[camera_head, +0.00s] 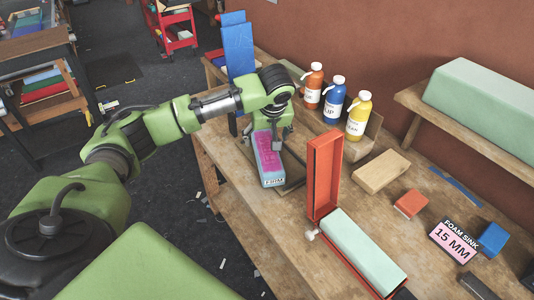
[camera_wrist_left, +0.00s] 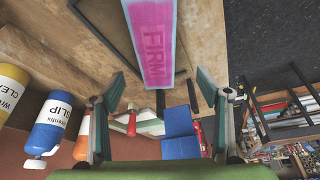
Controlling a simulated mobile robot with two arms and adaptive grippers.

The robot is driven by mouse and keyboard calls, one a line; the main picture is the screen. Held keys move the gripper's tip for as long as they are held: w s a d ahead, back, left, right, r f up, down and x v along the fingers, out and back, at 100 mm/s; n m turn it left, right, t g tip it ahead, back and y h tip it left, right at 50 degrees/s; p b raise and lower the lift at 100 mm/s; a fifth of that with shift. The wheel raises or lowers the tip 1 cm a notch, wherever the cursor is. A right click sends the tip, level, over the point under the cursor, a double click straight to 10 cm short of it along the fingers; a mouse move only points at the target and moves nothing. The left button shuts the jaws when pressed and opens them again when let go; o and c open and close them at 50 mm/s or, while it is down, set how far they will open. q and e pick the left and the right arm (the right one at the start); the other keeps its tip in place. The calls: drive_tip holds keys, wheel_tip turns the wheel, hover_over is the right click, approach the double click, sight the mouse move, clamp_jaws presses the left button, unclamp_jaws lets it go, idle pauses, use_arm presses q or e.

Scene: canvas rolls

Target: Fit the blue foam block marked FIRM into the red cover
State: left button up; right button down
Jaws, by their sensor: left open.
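The foam block (camera_head: 270,166) lies on the wooden bench, with a magenta top face and pale blue sides. In the left wrist view the block (camera_wrist_left: 153,40) shows FIRM on its magenta face. My left gripper (camera_head: 273,124) is open above the block's far end, its fingers spread in the left wrist view (camera_wrist_left: 160,85) with nothing held. I cannot tell whether it touches the block. The red cover (camera_head: 324,172) has one narrow part standing upright and a low red part (camera_head: 358,268) around a pale green block (camera_head: 362,248). My right gripper is out of view.
Orange, blue and yellow bottles (camera_head: 334,98) stand behind the block. Blue panels (camera_head: 238,50) stand at the far end.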

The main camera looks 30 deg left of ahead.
sight(267, 149)
use_arm(q)
drive_tip(key=x, duration=0.3)
drive_tip(key=shift+w+d+r, duration=0.1)
drive_tip(key=shift+w, duration=0.15)
drive_tip(key=shift+w+f+p, duration=0.25)
drive_tip(key=shift+f+p, duration=0.5)
drive_tip(key=shift+f, duration=0.2)
drive_tip(key=x, duration=0.2)
drive_tip(key=shift+f+p, duration=0.3)
drive_tip(key=shift+w+a+f, duration=0.1)
drive_tip(key=shift+a+f, duration=0.15)
drive_tip(key=shift+f, duration=0.1)
drive_tip(key=shift+w+f, duration=0.1)
drive_tip(key=c, duration=1.2)
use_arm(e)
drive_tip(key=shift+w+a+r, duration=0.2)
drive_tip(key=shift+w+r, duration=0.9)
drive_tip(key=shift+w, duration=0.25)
